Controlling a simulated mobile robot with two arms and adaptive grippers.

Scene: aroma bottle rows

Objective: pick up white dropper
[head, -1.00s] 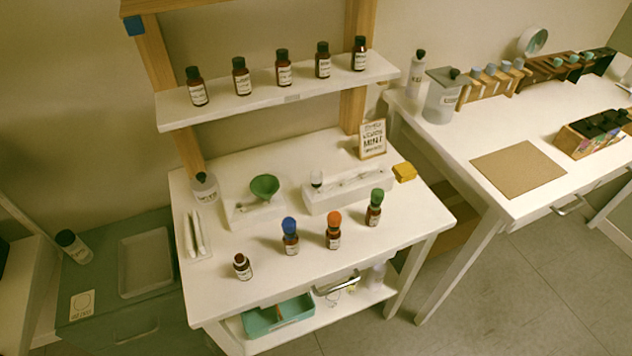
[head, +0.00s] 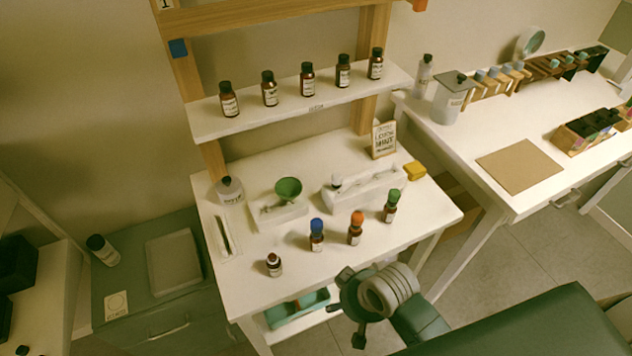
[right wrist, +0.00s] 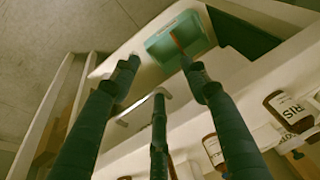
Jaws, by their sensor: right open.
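A small white-topped piece (head: 336,182), which looks like the white dropper, stands at the left end of a long white holder (head: 375,193) on the white table. Its lower part is hidden or too small to make out. My right gripper (head: 350,306) is open and empty in front of the table's front edge, lower and nearer than the holder and clear of the dropper. In the right wrist view its spread fingers (right wrist: 160,76) have nothing between them, and the dropper does not show there. My left gripper is in neither view.
Bottles with blue (head: 317,228), orange (head: 357,220) and green (head: 391,199) tops and a dark-brown bottle (head: 273,266) stand in front of the holder. A green funnel (head: 288,188) is left of it. A shelf (head: 300,110) overhangs behind. A teal bin (right wrist: 176,43) sits below.

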